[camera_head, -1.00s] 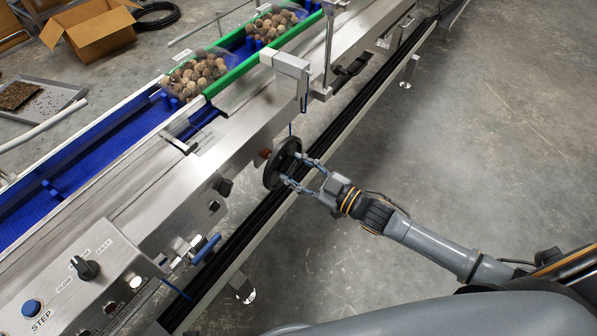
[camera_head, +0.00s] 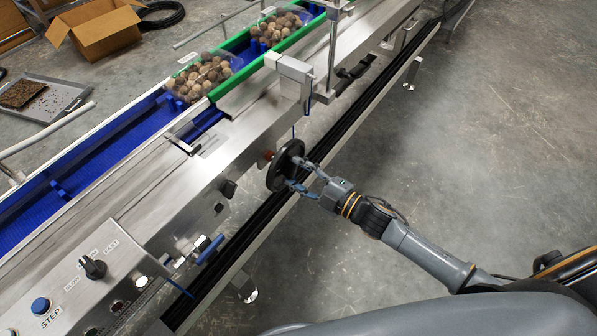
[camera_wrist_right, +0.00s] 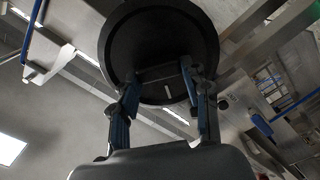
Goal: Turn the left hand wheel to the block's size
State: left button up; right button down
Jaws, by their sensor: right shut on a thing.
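The black round hand wheel (camera_head: 284,166) sticks out from the front side of the steel conveyor, on a reddish-brown shaft (camera_head: 268,156). My right gripper (camera_head: 302,178) is shut on the wheel's rim from the floor side, one finger on each side. In the right wrist view the dark wheel (camera_wrist_right: 160,35) fills the upper middle, between and above the two blue-and-grey fingers of the gripper (camera_wrist_right: 160,88). No block whose size could be read is clear to me. My left gripper is out of view.
The conveyor's blue belt (camera_head: 100,155) carries clamshell trays (camera_head: 198,78) of brown round items beside green guide rails (camera_head: 235,75). A grey-white housing (camera_head: 290,72) stands above the wheel. A control box (camera_head: 75,275) is at lower left. The floor (camera_head: 480,130) at right is clear.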

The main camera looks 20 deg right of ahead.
jog(key=shift+w+a+r, duration=0.1)
jog(key=shift+a+r, duration=0.05)
jog(key=shift+r, duration=0.2)
jog(key=c, duration=1)
grip_release()
jog(key=o, duration=0.4)
jog(key=shift+c, duration=0.2)
jog(key=shift+a+f, duration=0.1)
jog(key=shift+f, duration=0.05)
jog(key=shift+f, duration=0.1)
jog(key=shift+s+d+f, duration=0.1)
jog(key=shift+s+d, duration=0.15)
jog(key=shift+s, duration=0.05)
jog(key=v, duration=1.1)
jog(key=shift+s+d, duration=0.1)
jog(key=shift+d, duration=0.05)
